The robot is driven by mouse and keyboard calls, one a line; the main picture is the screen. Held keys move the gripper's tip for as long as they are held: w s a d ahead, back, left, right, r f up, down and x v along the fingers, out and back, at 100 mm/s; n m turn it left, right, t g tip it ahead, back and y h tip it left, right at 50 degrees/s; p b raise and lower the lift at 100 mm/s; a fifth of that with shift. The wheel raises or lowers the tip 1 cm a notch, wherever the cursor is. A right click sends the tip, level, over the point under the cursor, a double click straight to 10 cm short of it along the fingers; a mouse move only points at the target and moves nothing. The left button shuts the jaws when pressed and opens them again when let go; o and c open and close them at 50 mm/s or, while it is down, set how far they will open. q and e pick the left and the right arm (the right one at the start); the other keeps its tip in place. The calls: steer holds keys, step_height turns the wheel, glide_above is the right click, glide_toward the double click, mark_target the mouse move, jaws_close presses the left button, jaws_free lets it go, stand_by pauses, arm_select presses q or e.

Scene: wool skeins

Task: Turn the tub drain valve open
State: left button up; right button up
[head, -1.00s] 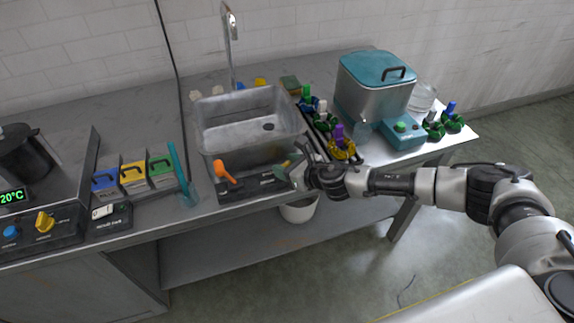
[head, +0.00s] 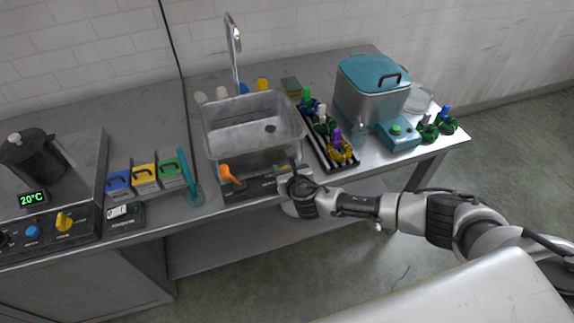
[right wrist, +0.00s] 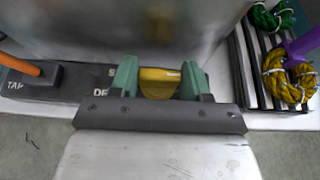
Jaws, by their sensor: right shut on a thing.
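The metal tub (head: 225,143) is set in the bench, with a dark drain hole in its floor. A dark panel (head: 262,185) runs along its front. The orange tap lever (head: 229,176) stands at the panel's left part. The yellow drain valve handle (right wrist: 159,82) shows in the right wrist view, by lettering starting "DR". My right gripper (right wrist: 159,80) is shut on this handle, with a green finger on each side. In the head view my right gripper (head: 290,178) is at the panel's right end and hides the handle. My left gripper is not in view.
Right of the tub is a striped rack (head: 318,148) with colored skeins, close to my right gripper. Beyond it stands a teal-lidded steel container (head: 365,100). Left are colored boxes (head: 144,176), a glass with a teal stick (head: 193,194) and a stove with a black pot (head: 38,160).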

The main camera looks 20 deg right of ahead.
steer(key=shift+h, duration=0.3)
steer(key=o, duration=0.6)
steer(key=shift+o, duration=0.2)
steer(key=v, duration=1)
steer(key=shift+s, duration=0.4)
steer(key=shift+r, duration=0.1)
